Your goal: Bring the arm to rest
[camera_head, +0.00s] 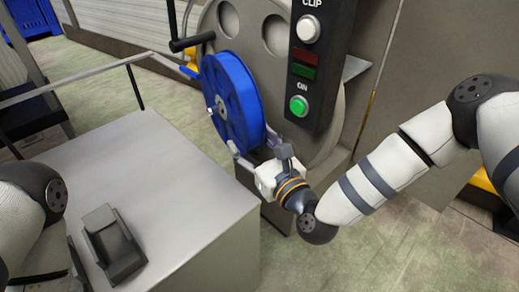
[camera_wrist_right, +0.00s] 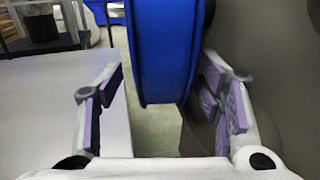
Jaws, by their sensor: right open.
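My right gripper (camera_head: 262,156) is open, just below the blue reel (camera_head: 238,100) on the front of the grey machine. In the right wrist view, its two purple-padded fingers (camera_wrist_right: 163,95) stand wide apart, with the lower part of the blue reel (camera_wrist_right: 165,50) showing between and beyond them. I see nothing held between the fingers. I cannot tell whether a finger touches the reel. My right arm (camera_head: 372,182) reaches in from the right edge. Part of my left arm (camera_head: 40,190) shows at the left edge; its gripper is out of view.
The grey machine (camera_head: 372,90) carries a black panel (camera_head: 318,75) with a white knob, a red and a green block, and a lit green button. A black handle (camera_head: 192,42) juts out above the reel. A grey table (camera_head: 175,185) bears a dark grey block-like object (camera_head: 112,243).

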